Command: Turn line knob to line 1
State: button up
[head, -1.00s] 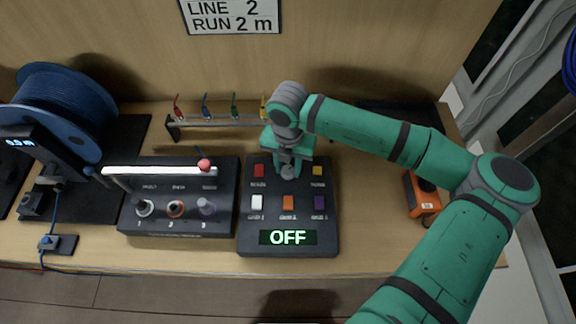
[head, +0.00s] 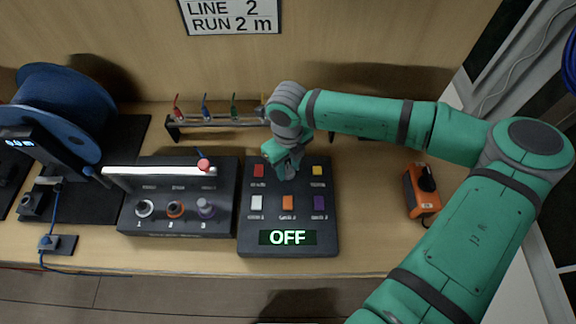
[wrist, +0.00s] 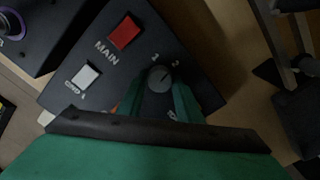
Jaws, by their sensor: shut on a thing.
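The line knob (wrist: 160,78) is a small round grey knob on the black panel (head: 247,240). In the wrist view it has the marks 1 and 2 beside it, and a light pointer line on its face slants up and right, roughly towards the 2. My gripper (wrist: 158,97) is shut on the knob, with one green finger on each side. In the head view my gripper (head: 287,168) is tilted at the panel's top middle and hides the knob. The panel's display (head: 287,237) reads OFF.
The panel has a red MAIN button (head: 258,171), a yellow button (head: 318,170) and white, orange and purple buttons close by. Left stands a black box (head: 180,228) with three ringed sockets and a white bar. Behind is a rack (head: 220,122) of coloured plugs. A sign (head: 230,15) reads LINE 2.

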aim_at(288, 170)
jog(key=n, duration=0.5)
jog(key=shift+n, duration=2.5)
jog(key=o, duration=1)
notch_tip(288, 170, up, 11)
jog(key=shift+f, duration=0.1)
